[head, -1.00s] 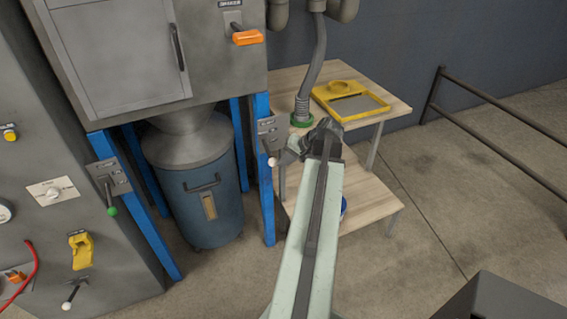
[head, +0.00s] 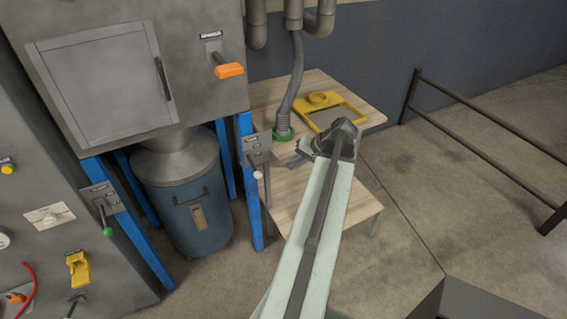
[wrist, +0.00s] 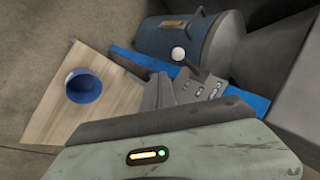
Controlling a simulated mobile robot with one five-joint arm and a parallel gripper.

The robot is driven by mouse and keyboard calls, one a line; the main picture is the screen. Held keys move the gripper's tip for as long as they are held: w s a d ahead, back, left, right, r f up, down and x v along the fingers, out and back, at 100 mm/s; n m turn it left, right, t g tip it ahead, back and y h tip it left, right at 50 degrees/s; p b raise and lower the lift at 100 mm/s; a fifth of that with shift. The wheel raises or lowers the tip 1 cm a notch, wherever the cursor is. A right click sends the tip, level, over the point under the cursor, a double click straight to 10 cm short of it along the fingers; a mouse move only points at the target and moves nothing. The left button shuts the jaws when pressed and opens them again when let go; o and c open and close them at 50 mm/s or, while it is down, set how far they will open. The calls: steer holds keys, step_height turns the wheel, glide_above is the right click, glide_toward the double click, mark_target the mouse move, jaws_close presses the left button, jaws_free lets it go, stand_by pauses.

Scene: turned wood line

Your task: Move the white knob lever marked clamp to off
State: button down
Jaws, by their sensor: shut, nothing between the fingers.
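A lever with a white knob (head: 258,174) hangs down from a small grey plate (head: 257,146) on the blue post in the head view. Its plate's label is too small to read. In the wrist view the white knob (wrist: 179,54) shows just above my gripper, with the lever running to the marked plate (wrist: 210,88). My gripper (head: 299,152) is shut and empty. In the head view it is to the right of the knob and a little above it, apart from it. In the wrist view my gripper (wrist: 160,90) points toward the plate.
A green-knobbed lever (head: 107,231) is on the left post, and an orange-handled one (head: 229,70) is on the cabinet above. A blue drum (head: 196,216) stands behind the posts. A wooden table (head: 365,103) holds a yellow tray (head: 319,98).

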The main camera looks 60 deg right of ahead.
step_height(320, 180, up, 4)
steer(key=w+d+n+p, duration=0.2)
steer(key=n+p, duration=0.3)
steer(key=n, duration=0.3)
steer(key=b, duration=1)
glide_toward(254, 167)
step_height(254, 167, down, 5)
steer(key=s+d, duration=0.1)
steer(key=s, duration=0.1)
steer(key=shift+w+a+f+g+b, duration=0.15)
steer(key=shift+w+a+f+b, duration=0.1)
steer(key=shift+w+a, duration=0.3)
steer(key=shift+w+a+f+g+b, duration=0.2)
steer(key=shift+w+a, duration=0.15)
steer(key=shift+w, duration=0.4)
